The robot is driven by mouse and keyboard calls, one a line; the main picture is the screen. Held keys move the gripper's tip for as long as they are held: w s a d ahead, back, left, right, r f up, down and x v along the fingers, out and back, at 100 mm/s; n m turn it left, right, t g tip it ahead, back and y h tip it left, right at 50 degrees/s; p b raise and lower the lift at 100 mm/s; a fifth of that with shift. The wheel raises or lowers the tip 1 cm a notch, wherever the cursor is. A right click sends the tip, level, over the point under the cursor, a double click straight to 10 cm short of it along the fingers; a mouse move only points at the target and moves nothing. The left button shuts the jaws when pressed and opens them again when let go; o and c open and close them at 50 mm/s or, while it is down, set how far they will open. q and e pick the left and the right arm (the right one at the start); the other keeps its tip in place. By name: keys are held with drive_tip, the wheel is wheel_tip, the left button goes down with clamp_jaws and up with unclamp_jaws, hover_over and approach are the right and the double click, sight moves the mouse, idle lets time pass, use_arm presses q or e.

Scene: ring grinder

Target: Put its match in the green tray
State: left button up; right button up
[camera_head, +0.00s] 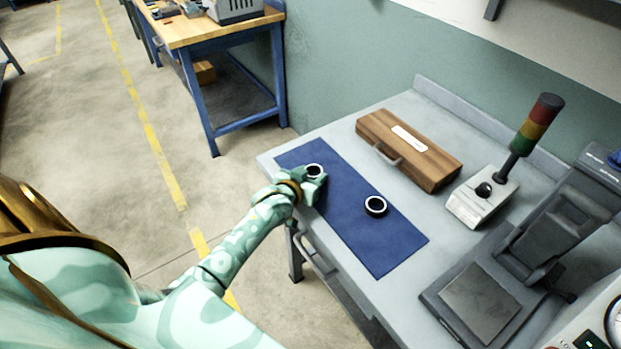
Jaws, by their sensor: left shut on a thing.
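My left gripper (316,176) is over the left part of the blue mat (385,248). It is shut on a dark ring with a light inner edge (315,170). Whether the ring touches the mat is hard to tell. A second ring (376,205), black with a pale rim, lies on the mat to the right, apart from the gripper. No green tray shows in this view. My right gripper is not in view.
A wooden case (410,150) with a handle stands behind the mat. A signal-light box (482,203) and a dark machine (545,240) stand to the right. The grey bench (290,158) ends at the left. A blue workbench (215,45) stands farther back.

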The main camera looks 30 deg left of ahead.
use_arm(q)
drive_tip(key=shift+d+r, duration=0.15)
drive_tip(key=shift+r, duration=0.1)
drive_tip(key=shift+f, duration=0.3)
drive_tip(key=o, duration=1)
drive_tip(key=shift+o, duration=0.2)
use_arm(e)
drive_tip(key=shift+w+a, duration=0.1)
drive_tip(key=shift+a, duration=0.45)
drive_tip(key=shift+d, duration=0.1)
use_arm(q)
drive_tip(key=p+v, duration=0.4)
drive_tip(key=v, duration=1.2)
drive_tip(key=shift+s, duration=0.2)
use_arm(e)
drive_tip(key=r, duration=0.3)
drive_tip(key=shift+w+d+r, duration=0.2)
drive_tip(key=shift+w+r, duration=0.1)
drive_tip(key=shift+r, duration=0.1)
